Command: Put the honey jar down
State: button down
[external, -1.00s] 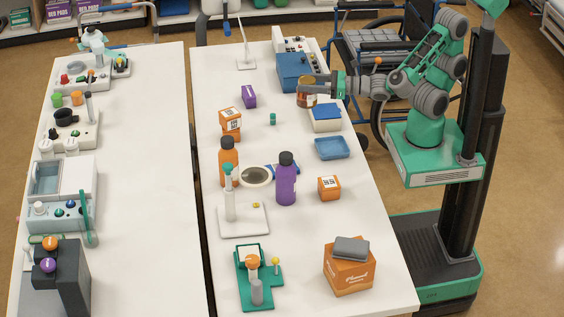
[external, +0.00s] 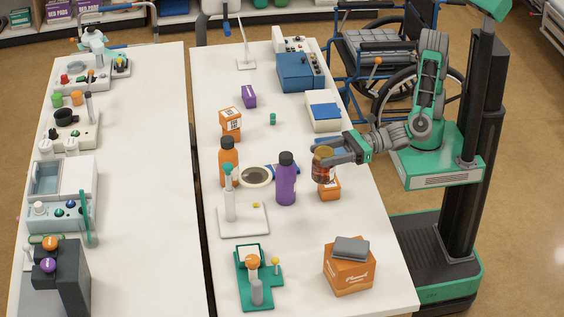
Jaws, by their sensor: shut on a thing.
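The honey jar (external: 322,167) is a small amber jar with a darker lower part. My gripper (external: 326,158) is shut on it. In the external view the jar is in front of the upper part of a small orange box (external: 331,189) and just right of a purple bottle (external: 286,180). It appears held above the table, but the box behind it makes the exact height hard to tell. The white table (external: 300,228) is under this area.
An orange bottle (external: 228,163), a round dark-centred dish (external: 256,177) and a white stand (external: 243,220) are to the left. An orange carton (external: 349,270) stands at the front right. Bare table lies between the white stand and this carton.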

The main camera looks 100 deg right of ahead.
aim_at(315, 174)
jog(key=shift+s+a+f, duration=0.2)
jog(key=shift+s+a, duration=0.1)
jog(key=shift+a, duration=0.45)
jog(key=f, duration=0.4)
jog(key=shift+w+d+f, duration=0.1)
jog(key=shift+w+f, duration=0.1)
jog(key=shift+f, duration=0.1)
jog(key=shift+w+a+f, duration=1.35)
jog(key=shift+w+f, duration=0.5)
jog(key=shift+f, duration=0.3)
jog(key=shift+w+a+f, duration=1.3)
jog(key=shift+w+f, duration=0.6)
jog(key=shift+f, duration=0.25)
jog(key=shift+w+a+f, duration=1.35)
jog(key=shift+w+f, duration=0.5)
jog(key=shift+f, duration=0.3)
jog(key=shift+f, duration=0.1)
jog(key=c, duration=1)
grip_release()
jog(key=shift+f, duration=0.25)
jog(key=o, duration=0.4)
jog(key=shift+r, duration=0.1)
jog(key=shift+o, duration=0.2)
